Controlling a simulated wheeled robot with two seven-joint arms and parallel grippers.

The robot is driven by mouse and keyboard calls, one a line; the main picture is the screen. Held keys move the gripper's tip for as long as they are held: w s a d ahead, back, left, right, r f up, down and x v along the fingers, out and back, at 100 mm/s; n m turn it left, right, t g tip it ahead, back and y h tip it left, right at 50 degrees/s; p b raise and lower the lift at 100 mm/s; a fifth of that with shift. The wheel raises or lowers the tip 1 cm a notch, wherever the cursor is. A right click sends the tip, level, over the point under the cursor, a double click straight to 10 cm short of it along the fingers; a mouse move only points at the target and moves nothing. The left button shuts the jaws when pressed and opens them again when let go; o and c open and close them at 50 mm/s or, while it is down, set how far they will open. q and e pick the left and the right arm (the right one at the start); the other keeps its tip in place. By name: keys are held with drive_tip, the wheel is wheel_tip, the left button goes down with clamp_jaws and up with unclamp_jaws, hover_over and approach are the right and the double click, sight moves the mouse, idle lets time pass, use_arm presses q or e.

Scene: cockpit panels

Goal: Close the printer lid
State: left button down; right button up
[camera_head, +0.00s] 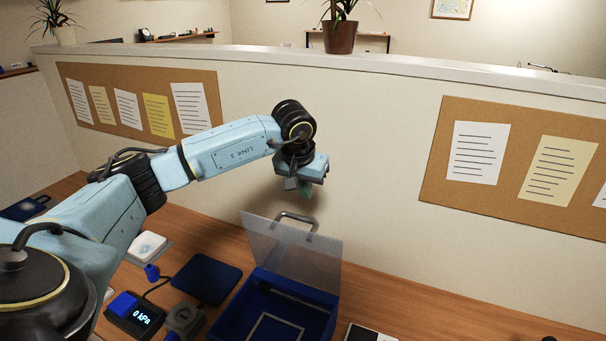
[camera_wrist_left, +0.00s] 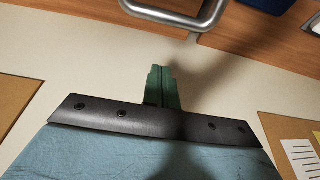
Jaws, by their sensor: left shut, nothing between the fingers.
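The blue printer (camera_head: 275,308) stands on the wooden desk at the lower middle of the head view. Its translucent grey lid (camera_head: 292,252) is open and tilted up at the back. A grey metal handle (camera_head: 297,217) sticks up at the lid's top edge and also shows at the top of the left wrist view (camera_wrist_left: 172,14). My left gripper (camera_head: 306,191) is above and behind the lid, in front of the partition wall, apart from the handle. Its green fingers (camera_wrist_left: 161,84) are together and hold nothing. My right gripper is not in view.
A dark blue pad (camera_head: 207,279), a pressure gauge reading 0 kPa (camera_head: 135,314) and a grey device (camera_head: 184,318) lie left of the printer. The partition wall (camera_head: 370,190) with cork boards (camera_head: 515,165) rises behind the desk. The desk right of the printer is mostly clear.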

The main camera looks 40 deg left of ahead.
use_arm(q)
drive_tip(key=s+f+p, duration=0.1)
drive_tip(key=s+d+f+p, duration=0.1)
drive_tip(key=s, duration=0.1)
drive_tip(key=shift+f, duration=0.35)
drive_tip(key=shift+d, duration=0.1)
